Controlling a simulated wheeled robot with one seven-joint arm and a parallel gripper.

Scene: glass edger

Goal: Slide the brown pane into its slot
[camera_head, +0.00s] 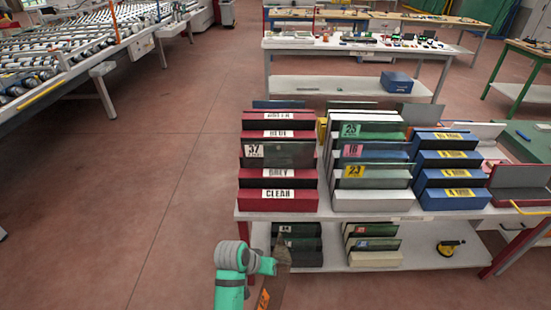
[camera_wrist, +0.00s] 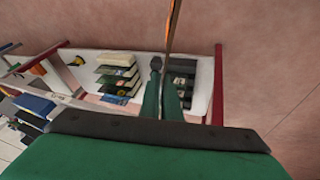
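The brown pane (camera_head: 275,288) is seen nearly edge-on at the bottom of the head view, with an orange label low on it. My gripper (camera_head: 279,262) is shut on it, in front of the bench and left of its middle. In the wrist view the pane (camera_wrist: 171,28) runs up as a thin brown strip from between the fingers (camera_wrist: 164,75). The red slotted rack (camera_head: 278,204) stands at the left of the bench top. Its labels include BLUE, GREY and CLEAR; the top label is hard to read. A dark pane marked 37 (camera_head: 285,155) stands in this rack.
A white rack (camera_head: 372,203) with numbered panes and a blue rack (camera_head: 455,200) stand to the right on the bench. The lower shelf (camera_head: 410,262) holds more panes and a yellow-black tool (camera_head: 450,247). The floor (camera_head: 165,190) left of the bench is clear.

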